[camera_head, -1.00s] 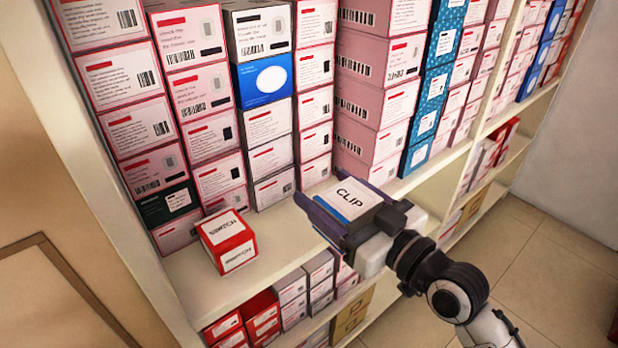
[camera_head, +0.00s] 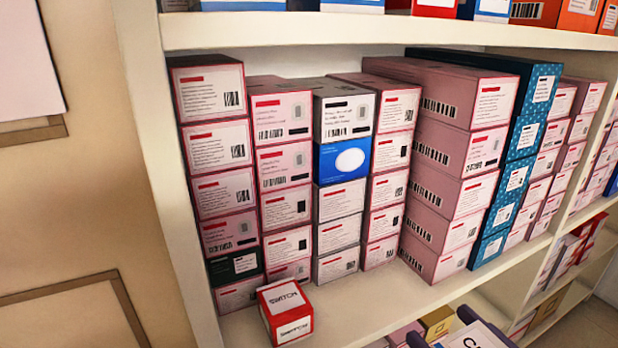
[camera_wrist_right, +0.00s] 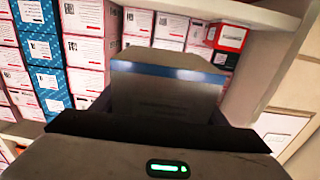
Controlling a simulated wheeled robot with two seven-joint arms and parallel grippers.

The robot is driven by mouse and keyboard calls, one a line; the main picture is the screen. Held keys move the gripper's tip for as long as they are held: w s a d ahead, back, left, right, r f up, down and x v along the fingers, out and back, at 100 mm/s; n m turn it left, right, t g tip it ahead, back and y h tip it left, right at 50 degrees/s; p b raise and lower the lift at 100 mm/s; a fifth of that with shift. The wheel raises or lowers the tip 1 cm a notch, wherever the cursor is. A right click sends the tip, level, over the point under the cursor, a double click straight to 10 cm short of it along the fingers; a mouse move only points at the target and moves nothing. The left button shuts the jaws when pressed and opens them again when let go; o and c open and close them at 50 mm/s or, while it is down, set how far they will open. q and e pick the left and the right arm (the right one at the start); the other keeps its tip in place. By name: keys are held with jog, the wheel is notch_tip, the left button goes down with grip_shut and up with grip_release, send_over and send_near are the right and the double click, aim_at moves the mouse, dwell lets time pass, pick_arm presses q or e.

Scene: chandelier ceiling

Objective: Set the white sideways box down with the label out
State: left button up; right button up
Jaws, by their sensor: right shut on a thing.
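The white box (camera_head: 474,338) with blue on its side and the word CLIP on its top is at the bottom edge of the head view, mostly cut off. My right gripper (camera_head: 440,330) is shut on it, with a purple finger on either side. In the right wrist view the box (camera_wrist_right: 168,88) shows as a dark, shaded block with a blue stripe, pointing toward the shelf. It is held in front of the shelf board (camera_head: 385,298). My left gripper is not in view.
A red and white SWITCH box (camera_head: 286,312) stands at the shelf's left front; it also shows in the right wrist view (camera_wrist_right: 232,37). Pink stacks (camera_head: 440,160), a blue box (camera_head: 343,160) and teal dotted boxes (camera_head: 515,150) fill the back. Bare board lies in front of the stacks.

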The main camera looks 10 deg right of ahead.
jog(key=shift+s+f+m+t+h+p, duration=0.15)
jog(key=shift+f+m+t+h+p, duration=0.15)
jog(key=shift+f+m+h, duration=0.5)
jog(key=shift+s+a+f+m+h, duration=0.15)
jog(key=shift+m+h, duration=0.15)
jog(key=shift+h, duration=0.4)
jog(key=shift+a+f+m+h+p, duration=0.35)
jog(key=shift+a+m+h, duration=0.05)
jog(key=shift+h, duration=0.4)
jog(key=shift+a+f+m+h, duration=0.15)
jog(key=shift+a+m+h, duration=0.15)
jog(key=shift+a+h, duration=0.2)
jog(key=w+a+r+n+g+y, duration=0.2)
jog(key=a+n+g+y, duration=0.2)
jog(key=a+n+y, duration=0.2)
jog(key=w+a+r+n+g+y, duration=0.2)
jog(key=a+n+g+y, duration=0.3)
jog(key=a+y, duration=0.5)
jog(key=shift+w+a+r+n+g, duration=0.3)
jog(key=shift+w+a+r+n, duration=0.1)
jog(key=shift+w+a+n, duration=0.6)
jog(key=shift+s+a+g, duration=0.15)
jog(key=shift+g, duration=0.15)
